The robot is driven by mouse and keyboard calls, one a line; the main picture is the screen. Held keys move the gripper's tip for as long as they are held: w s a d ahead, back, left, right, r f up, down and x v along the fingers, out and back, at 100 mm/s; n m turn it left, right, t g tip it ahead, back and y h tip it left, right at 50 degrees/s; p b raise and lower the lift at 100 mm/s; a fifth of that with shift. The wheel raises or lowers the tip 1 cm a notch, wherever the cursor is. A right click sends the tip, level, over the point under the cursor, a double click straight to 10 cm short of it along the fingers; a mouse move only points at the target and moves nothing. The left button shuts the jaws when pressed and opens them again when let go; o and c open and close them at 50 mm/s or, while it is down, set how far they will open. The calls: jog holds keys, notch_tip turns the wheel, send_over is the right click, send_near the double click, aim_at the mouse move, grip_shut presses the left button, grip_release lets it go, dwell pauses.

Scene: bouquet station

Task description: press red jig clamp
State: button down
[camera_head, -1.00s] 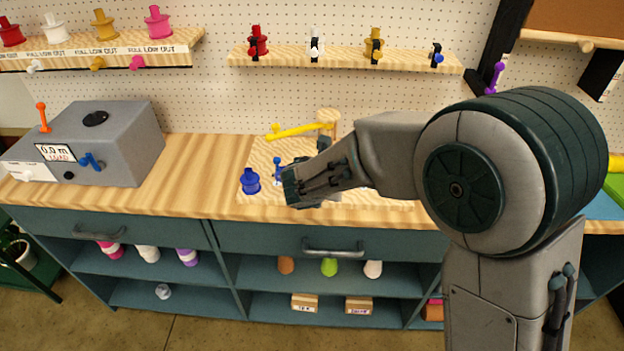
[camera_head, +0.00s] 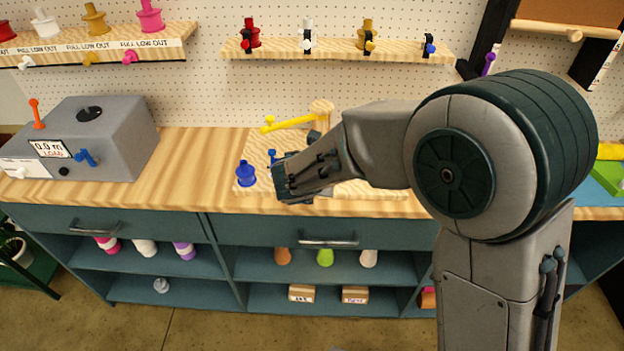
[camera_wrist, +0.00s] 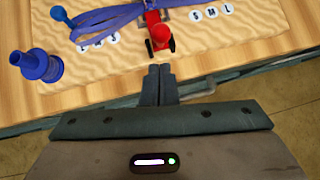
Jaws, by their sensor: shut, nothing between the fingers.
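The red jig clamp (camera_wrist: 158,32) stands on the wooden jig board (camera_wrist: 100,68), near its front edge, in the wrist view. It has a round red top and dark side parts. A blue-purple ribbon (camera_wrist: 115,18) runs across the board and reaches the clamp. My gripper (camera_wrist: 158,70) is shut and empty, its fingertips just short of the clamp in the picture; I cannot tell the height gap. In the head view my gripper (camera_head: 282,183) is over the front of the board and hides the clamp.
A blue spool (camera_wrist: 38,66) stands left of the clamp, with a blue-knobbed post (camera_wrist: 60,14) behind it. White S, M, L discs (camera_wrist: 212,12) lie to the right. A yellow lever (camera_head: 290,122) is at the board's back. A grey machine (camera_head: 95,140) stands far left.

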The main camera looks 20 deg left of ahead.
jog(key=s+f+v, duration=0.1)
jog(key=v, duration=1)
jog(key=shift+s+d, duration=0.25)
jog(key=shift+d, duration=0.05)
jog(key=w+d+r+m+g+h, duration=0.1)
jog(key=d+r+m+h, duration=0.1)
jog(key=d+m, duration=0.85)
jog(key=w+d+r+m+g+h, duration=0.1)
jog(key=w+d+r+m+h, duration=0.1)
jog(key=d+m, duration=0.8)
jog(key=s+d+m+g+y, duration=0.2)
jog(key=s+d+m, duration=0.9)
jog(key=d+m, duration=0.5)
jog(key=shift+m+g, duration=0.4)
jog(key=shift+m, duration=0.45)
